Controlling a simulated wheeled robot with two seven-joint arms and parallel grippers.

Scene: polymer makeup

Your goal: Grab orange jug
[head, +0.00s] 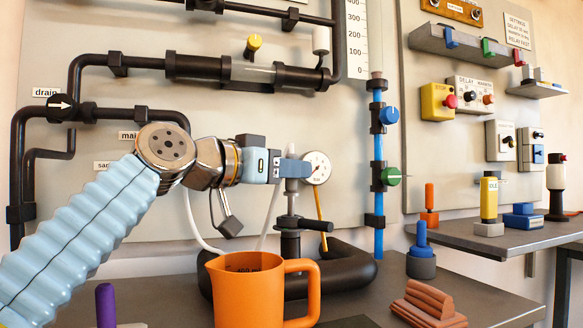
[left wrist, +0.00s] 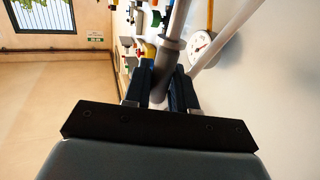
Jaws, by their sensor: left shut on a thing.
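The orange jug (head: 240,297) stands upright on the dark table at the bottom middle of the head view, its handle to the right. It is not seen in the left wrist view. My left gripper (head: 296,168) is above and behind the jug, apart from it. It is shut on a grey post (head: 291,203) that rises from a black fitting. In the left wrist view the blue fingers of my left gripper (left wrist: 160,90) close around the grey post (left wrist: 164,62). My right gripper is not in view.
A thick black pipe (head: 350,270) curves behind the jug. A purple peg (head: 105,305) stands left of it. Brown rolls (head: 428,303) and a blue-knobbed grey weight (head: 421,255) are to the right. A gauge (head: 317,168) is close beside my left gripper.

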